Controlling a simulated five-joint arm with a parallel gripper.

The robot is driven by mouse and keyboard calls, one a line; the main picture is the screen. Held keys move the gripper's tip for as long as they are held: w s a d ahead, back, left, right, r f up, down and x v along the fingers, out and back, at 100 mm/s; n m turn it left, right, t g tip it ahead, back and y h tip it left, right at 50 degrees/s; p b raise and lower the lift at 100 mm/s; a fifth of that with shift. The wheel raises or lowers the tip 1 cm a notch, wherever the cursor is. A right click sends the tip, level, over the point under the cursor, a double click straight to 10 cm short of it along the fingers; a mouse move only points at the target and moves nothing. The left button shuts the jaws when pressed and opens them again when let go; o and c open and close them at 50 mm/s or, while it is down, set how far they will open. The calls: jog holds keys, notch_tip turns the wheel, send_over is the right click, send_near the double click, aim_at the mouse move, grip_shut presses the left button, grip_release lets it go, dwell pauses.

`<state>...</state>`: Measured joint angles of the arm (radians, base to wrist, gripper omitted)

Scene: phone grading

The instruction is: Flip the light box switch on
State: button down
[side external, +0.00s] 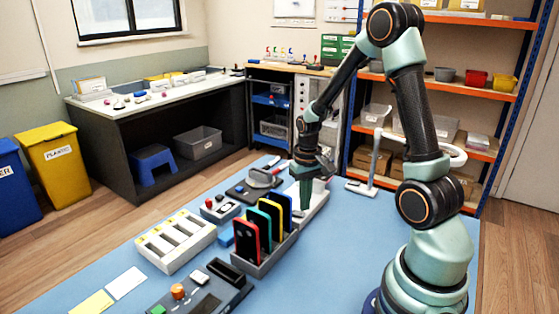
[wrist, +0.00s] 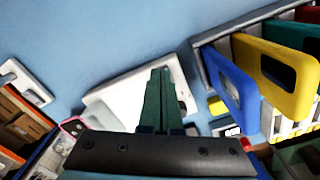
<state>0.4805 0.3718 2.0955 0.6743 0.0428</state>
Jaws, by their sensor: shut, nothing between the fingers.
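The light box (side external: 318,203) is a low white box on the blue mat, behind and right of the phone rack. In the wrist view its pale top (wrist: 118,100) lies beneath my fingers. My gripper (side external: 304,207) points down at it with its green fingers together and empty. In the wrist view the closed fingertips (wrist: 160,72) reach over the box's edge. A small dark spot (wrist: 182,106) shows beside the fingers on the box; I cannot tell whether it is the switch. The switch's position is not readable, and contact with the fingers cannot be told.
The rack (side external: 270,262) of upright colored phones stands close to the left of my gripper. A white slotted tray (side external: 162,252) and a dark device with an orange knob (side external: 178,291) lie farther left. A white lamp stand (side external: 372,165) stands behind. Bare mat (side external: 345,265) lies at front right.

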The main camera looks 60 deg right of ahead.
aim_at(304, 217)
jog(key=shift+f, duration=1)
dwell(0.7)
notch_tip(304, 217, up, 7)
dwell(0.9)
jog(key=s+a+r+n+t, duration=0.2)
jog(key=a+r+n, duration=0.1)
jog(key=a+r, duration=0.4)
jog(key=s+a+r+n+t, duration=0.1)
jog(key=a+r+n+t, duration=0.2)
jog(key=a+r, duration=0.4)
jog(key=a, duration=0.2)
jog(key=shift+s+a+t, duration=0.3)
jog(key=shift+s+a, duration=0.05)
jog(key=shift+a, duration=0.05)
jog(key=c, duration=1.5)
grip_release()
jog(key=shift+c, duration=0.2)
